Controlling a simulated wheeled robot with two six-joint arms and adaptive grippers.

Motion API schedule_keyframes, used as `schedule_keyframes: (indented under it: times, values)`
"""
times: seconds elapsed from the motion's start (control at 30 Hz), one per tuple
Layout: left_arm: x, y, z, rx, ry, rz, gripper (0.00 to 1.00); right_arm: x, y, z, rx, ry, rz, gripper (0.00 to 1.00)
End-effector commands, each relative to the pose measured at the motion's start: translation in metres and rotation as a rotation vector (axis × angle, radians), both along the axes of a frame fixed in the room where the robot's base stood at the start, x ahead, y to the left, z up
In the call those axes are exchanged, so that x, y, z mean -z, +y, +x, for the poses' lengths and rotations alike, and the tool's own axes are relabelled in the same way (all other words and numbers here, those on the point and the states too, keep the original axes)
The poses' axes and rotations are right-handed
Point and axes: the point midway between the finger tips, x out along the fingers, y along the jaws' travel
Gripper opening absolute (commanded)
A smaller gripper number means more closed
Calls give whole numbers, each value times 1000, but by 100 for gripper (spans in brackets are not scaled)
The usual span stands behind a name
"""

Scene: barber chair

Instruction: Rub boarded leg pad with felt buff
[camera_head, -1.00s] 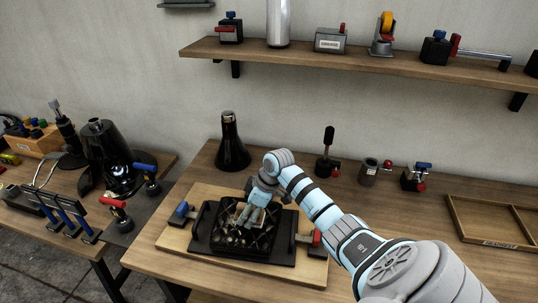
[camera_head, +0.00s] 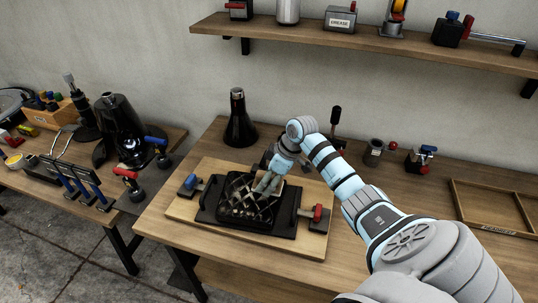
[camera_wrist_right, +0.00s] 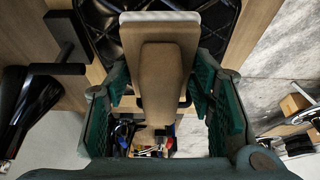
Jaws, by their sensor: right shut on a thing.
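The leg pad (camera_head: 238,192) is black and quilted. It lies on a dark plate on a wooden board (camera_head: 182,213) on the bench. Its quilted top also shows in the wrist view (camera_wrist_right: 105,22). My right gripper (camera_head: 268,184) is over the pad's right rear part. It is shut on the felt buff (camera_wrist_right: 165,85), a tan wooden block with a pale edge at its far end. The buff is at or just above the pad; I cannot tell whether they touch. The gripper hides part of the pad. My left gripper is not in view.
A blue-handled clamp (camera_head: 190,182) and a red-handled clamp (camera_head: 317,213) flank the pad. A dark flask (camera_head: 239,125) stands behind the board. An empty wooden tray (camera_head: 495,222) lies at the right. A shelf (camera_head: 350,45) runs above. A second bench with tools is at the left.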

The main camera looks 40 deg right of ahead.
Motion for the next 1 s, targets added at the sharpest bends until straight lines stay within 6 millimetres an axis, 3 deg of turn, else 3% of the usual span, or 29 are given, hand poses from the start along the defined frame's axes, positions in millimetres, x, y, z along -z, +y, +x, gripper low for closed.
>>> schedule_keyframes:
  times: [0.4,0.87,1.0]
  values:
    - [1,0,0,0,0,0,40,-29,3,3,-6,-2,-1,23]
    - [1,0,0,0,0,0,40,-29,3,3,-6,0,0,23]
    - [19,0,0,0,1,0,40,-11,3,3,-6,0,0,23]
